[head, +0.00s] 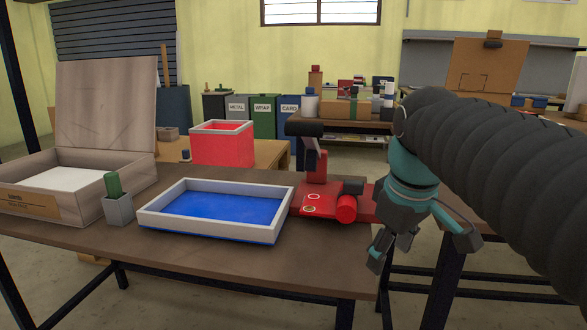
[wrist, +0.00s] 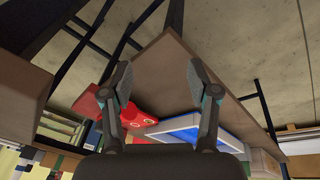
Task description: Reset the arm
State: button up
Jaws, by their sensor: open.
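My gripper (head: 418,248) hangs at the right end of the brown table (head: 190,265), at the right of the head view. Its fingers are spread apart with nothing between them. In the wrist view my gripper (wrist: 165,85) shows two open fingers, with the table edge and a red device (wrist: 138,120) beyond them. In the head view the red device (head: 318,203) stands on the table just left of my gripper, partly hidden behind it. I cannot tell the exact gap between them.
A blue tray with a pale rim (head: 215,212) sits mid-table. Left of it are a small grey cup (head: 118,209) with a green item and an open wooden box (head: 70,185). A red bin (head: 222,148) and a back table (head: 345,127) with goods stand behind.

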jog(key=s+f+m+t+p, duration=0.1)
jog(key=s+f+m+t, duration=0.1)
jog(key=s+f+m, duration=0.5)
jog(key=s+f, duration=0.4)
jog(key=f, duration=0.1)
jog(key=shift+d+f+t, duration=0.2)
jog(key=shift+f+t, duration=0.1)
jog(key=shift+f, duration=0.1)
